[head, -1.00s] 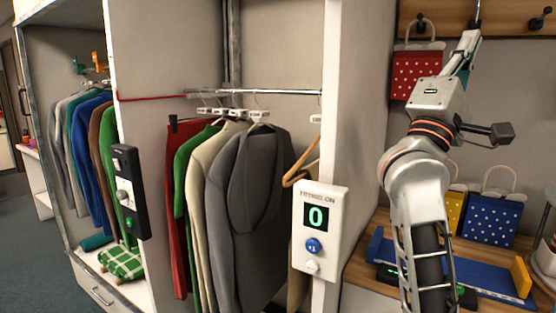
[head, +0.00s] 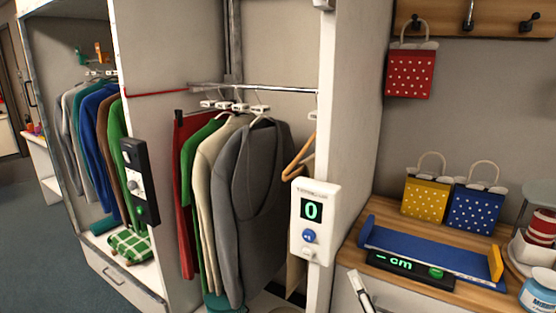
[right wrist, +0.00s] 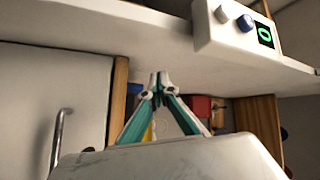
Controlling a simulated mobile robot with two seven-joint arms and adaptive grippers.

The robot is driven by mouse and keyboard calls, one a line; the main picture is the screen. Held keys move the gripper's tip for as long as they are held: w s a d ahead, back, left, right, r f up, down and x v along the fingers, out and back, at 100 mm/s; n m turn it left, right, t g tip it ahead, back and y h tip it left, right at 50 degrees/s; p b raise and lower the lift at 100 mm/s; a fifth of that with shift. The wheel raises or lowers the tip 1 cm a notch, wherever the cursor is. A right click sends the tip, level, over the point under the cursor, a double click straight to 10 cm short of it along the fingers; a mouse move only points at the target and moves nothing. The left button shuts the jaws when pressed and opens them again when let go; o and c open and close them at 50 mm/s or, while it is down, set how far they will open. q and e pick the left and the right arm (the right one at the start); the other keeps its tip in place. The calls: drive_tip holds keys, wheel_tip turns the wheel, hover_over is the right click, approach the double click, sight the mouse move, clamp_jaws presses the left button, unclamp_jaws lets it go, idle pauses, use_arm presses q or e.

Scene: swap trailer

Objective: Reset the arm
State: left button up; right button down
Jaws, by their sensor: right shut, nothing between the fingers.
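My right gripper (head: 361,290) shows only in part at the bottom edge of the head view, low in front of the wooden counter and beside the white post. In the right wrist view its white and teal fingers (right wrist: 158,88) are shut tip to tip with nothing between them. Most of the right arm is out of the head view. My left gripper is not in view.
A white counter box (head: 315,222) reading 0 is fixed to the post. Jackets (head: 245,205) hang on the rail. A blue measuring tray (head: 425,255), dotted bags (head: 475,208) and a jar (head: 541,293) stand on the counter. A red bag (head: 411,75) hangs above.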

use_arm(q)
drive_tip(key=p, duration=0.1)
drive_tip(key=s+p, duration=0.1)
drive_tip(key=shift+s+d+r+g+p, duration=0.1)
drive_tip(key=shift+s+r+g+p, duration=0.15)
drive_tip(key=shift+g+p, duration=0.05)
use_arm(e)
drive_tip(key=s+d+f+n+g+h, duration=0.1)
drive_tip(key=s+f+n+g, duration=0.8)
drive_tip(key=s+f, duration=1.7)
drive_tip(key=d+f+n, duration=0.1)
drive_tip(key=f+n, duration=0.1)
drive_tip(key=n, duration=0.4)
drive_tip(key=shift+s+g+h, duration=0.15)
drive_tip(key=shift+g+h, duration=0.15)
drive_tip(key=shift+g, duration=0.1)
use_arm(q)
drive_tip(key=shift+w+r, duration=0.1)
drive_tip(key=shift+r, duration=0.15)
